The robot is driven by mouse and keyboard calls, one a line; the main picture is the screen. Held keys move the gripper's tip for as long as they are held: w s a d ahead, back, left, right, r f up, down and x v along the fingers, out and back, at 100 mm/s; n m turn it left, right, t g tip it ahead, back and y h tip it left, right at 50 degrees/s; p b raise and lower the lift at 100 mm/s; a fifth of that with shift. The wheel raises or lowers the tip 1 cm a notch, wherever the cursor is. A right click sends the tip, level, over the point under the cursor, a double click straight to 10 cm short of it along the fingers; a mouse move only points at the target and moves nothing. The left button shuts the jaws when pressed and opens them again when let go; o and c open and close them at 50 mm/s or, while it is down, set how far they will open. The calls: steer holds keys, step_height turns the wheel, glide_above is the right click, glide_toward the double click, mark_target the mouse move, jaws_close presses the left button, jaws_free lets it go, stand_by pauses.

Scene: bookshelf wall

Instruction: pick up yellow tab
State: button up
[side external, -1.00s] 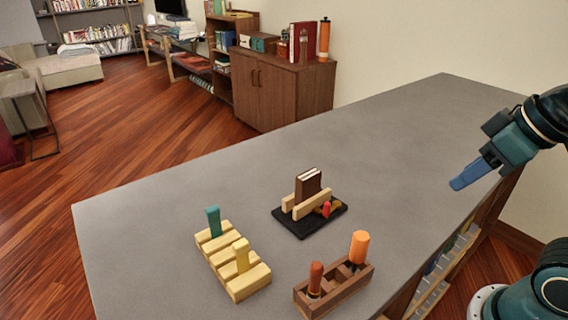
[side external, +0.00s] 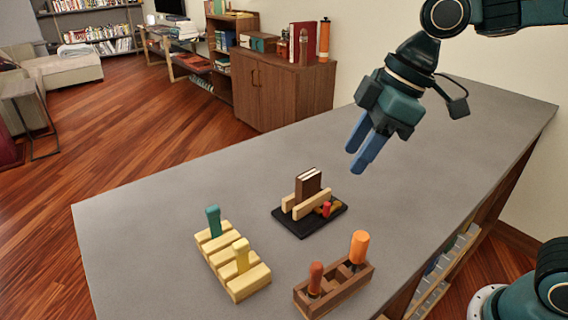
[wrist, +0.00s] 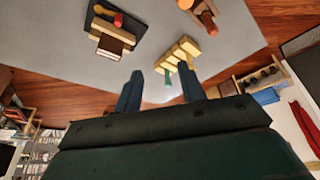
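The yellow tab (side external: 241,254) stands upright in the near part of a pale slotted wooden block (side external: 247,287) at the lower left of the table. A teal tab (side external: 213,221) stands in the far part of the same block. My gripper (side external: 359,162) is high above the table, to the right of and well above the block, with its blue fingers apart and nothing between them. In the wrist view my gripper (wrist: 160,88) points toward the pale block (wrist: 172,62), and the teal tab (wrist: 168,79) shows near the fingers.
A black tray (side external: 300,228) holds a brown book (side external: 308,184) between pale rails, with small red and yellow pieces. A brown wooden rack (side external: 336,290) holds an orange cylinder (side external: 359,246) and a red-brown peg (side external: 315,279). The grey table (side external: 160,205) is clear behind them.

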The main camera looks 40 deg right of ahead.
mark_target(241, 250)
steer(key=w+a+f+n+g, duration=0.1)
steer(key=w+a+f+n, duration=0.1)
steer(key=a, duration=0.4)
steer(key=w+a+f+n+g+y, duration=0.1)
steer(key=w+a+f+n+g, duration=0.1)
steer(key=a, duration=0.5)
steer(key=w+f+n, duration=0.1)
steer(key=w+n, duration=0.1)
steer(key=n, duration=0.1)
steer(key=shift+w+n+y, duration=0.3)
steer(key=shift+w+n, duration=0.05)
steer(key=shift+n, duration=0.05)
steer(key=shift+a+f, duration=0.1)
steer(key=x, duration=0.7)
steer(key=shift+a+f, duration=0.25)
steer(key=shift+f, duration=0.4)
steer(key=shift+x, duration=2.55)
jaws_close()
